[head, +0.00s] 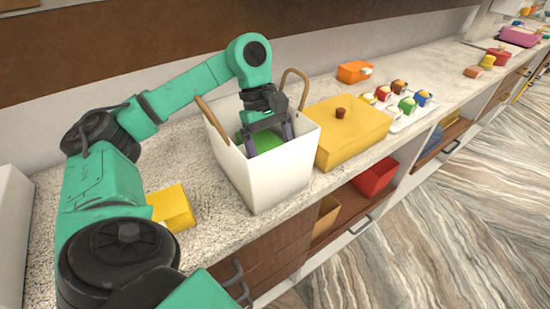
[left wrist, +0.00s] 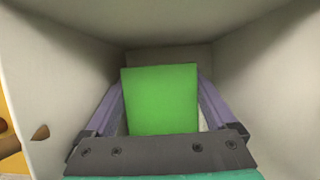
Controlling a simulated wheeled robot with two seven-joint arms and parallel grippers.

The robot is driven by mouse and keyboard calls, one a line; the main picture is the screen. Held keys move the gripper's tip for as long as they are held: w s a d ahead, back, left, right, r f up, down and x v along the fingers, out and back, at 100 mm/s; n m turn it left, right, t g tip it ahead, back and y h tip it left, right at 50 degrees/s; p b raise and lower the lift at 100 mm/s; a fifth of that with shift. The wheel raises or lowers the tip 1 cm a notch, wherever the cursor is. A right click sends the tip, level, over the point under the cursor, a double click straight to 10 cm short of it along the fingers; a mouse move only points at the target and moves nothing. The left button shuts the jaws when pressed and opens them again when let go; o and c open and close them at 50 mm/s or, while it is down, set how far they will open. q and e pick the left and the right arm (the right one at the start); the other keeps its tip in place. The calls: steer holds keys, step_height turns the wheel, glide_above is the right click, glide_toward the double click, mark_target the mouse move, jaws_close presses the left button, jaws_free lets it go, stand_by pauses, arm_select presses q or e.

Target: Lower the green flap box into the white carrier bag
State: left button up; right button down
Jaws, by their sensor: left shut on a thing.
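The white carrier bag (head: 278,177) stands upright and open on the counter, with two tan handles. The green flap box (head: 262,141) is inside the bag's mouth, below the rim; in the head view the bag's front wall hides its lower part. My left gripper (head: 268,140) reaches down into the bag and is shut on the green box. In the left wrist view the green box (left wrist: 160,100) sits between the two purple-grey fingers, with the bag's pale walls (left wrist: 260,75) around it. Whether the box touches the bag's bottom cannot be told. My right gripper is not in view.
A yellow box with a brown knob (head: 350,128) stands close to the bag's right. A smaller yellow box (head: 172,206) lies to its left. An orange box (head: 355,71) and a tray of small colourful items (head: 420,118) are farther right. Open shelves sit below the counter.

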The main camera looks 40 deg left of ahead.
arm_select(q)
steer(key=shift+f, duration=0.1)
stand_by(0.6)
steer(key=o, duration=1.2)
steer(key=shift+c, duration=0.2)
steer(key=shift+r+p, duration=2.3)
steer(key=shift+r, duration=0.5)
steer(key=c, duration=1.4)
steer(key=shift+o, duration=0.2)
